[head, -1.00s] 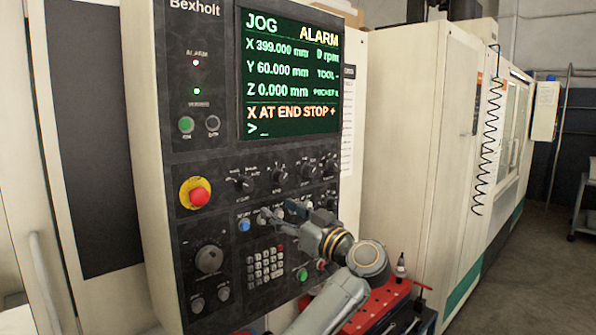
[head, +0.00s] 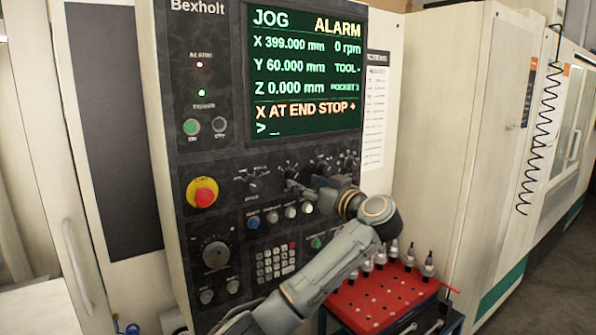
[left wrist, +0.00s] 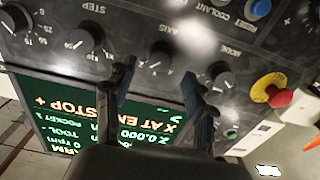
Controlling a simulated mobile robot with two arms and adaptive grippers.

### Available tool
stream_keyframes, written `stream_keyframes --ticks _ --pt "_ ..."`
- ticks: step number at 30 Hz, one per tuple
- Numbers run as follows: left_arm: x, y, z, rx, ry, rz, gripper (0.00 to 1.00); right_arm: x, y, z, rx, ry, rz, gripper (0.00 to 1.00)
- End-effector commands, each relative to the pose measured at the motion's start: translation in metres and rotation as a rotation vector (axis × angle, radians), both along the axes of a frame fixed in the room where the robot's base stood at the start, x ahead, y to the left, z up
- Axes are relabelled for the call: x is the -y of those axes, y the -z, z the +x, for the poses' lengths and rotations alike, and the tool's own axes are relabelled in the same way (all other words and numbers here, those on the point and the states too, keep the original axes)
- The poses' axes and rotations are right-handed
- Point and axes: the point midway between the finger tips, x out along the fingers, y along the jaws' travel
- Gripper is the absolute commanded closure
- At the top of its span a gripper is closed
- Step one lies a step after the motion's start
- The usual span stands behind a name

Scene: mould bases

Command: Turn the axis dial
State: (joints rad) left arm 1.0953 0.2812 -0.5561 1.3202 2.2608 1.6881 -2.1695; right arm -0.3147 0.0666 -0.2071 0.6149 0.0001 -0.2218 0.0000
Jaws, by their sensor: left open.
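The axis dial (left wrist: 160,56) is a black knob with a pale pointer mark, under the inverted label AXIS in the left wrist view. In the head view the axis dial (head: 291,172) is in the dial row below the screen, near my left fingertips. My left gripper (head: 307,184) is open. In the left wrist view its two fingers (left wrist: 159,70) lie one on each side of the dial; whether they touch it cannot be told. The screen (head: 305,75) reads JOG, ALARM, X 399.000 mm and X AT END STOP +. My right gripper is not in view.
The mode dial (left wrist: 222,76) and step dial (left wrist: 85,38) flank the axis dial. A red emergency stop (head: 202,192) stands out left. Coloured buttons (head: 272,216) and a keypad (head: 276,262) lie below. A red tool tray (head: 375,300) with several holders stands at lower right.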

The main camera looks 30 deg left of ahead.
Motion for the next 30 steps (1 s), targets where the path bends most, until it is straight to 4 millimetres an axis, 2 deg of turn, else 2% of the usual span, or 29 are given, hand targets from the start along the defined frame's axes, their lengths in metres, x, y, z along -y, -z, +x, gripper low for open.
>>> stream_keyframes --ticks 1,3,7,19,20,27,30 --pt "-0.010 -0.005 0.003 -0.001 -0.005 0.002 0.45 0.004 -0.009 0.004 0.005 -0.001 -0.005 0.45" --pt "-0.020 -0.004 0.007 -0.001 -0.004 0.001 0.45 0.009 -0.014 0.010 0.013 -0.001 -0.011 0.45" --pt "-0.033 -0.002 0.013 0.000 -0.002 0.001 0.45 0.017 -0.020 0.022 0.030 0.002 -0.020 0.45" --pt "-0.040 0.000 0.016 0.002 0.000 -0.001 0.45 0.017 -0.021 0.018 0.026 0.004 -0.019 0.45" --pt "-0.040 0.000 0.016 0.002 0.000 -0.001 0.50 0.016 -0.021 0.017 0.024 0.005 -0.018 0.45" --pt "-0.040 0.000 0.016 0.002 0.000 -0.001 0.98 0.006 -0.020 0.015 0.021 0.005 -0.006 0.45" --pt "-0.040 0.000 0.016 0.003 0.000 -0.001 1.00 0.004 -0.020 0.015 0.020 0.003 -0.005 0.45"
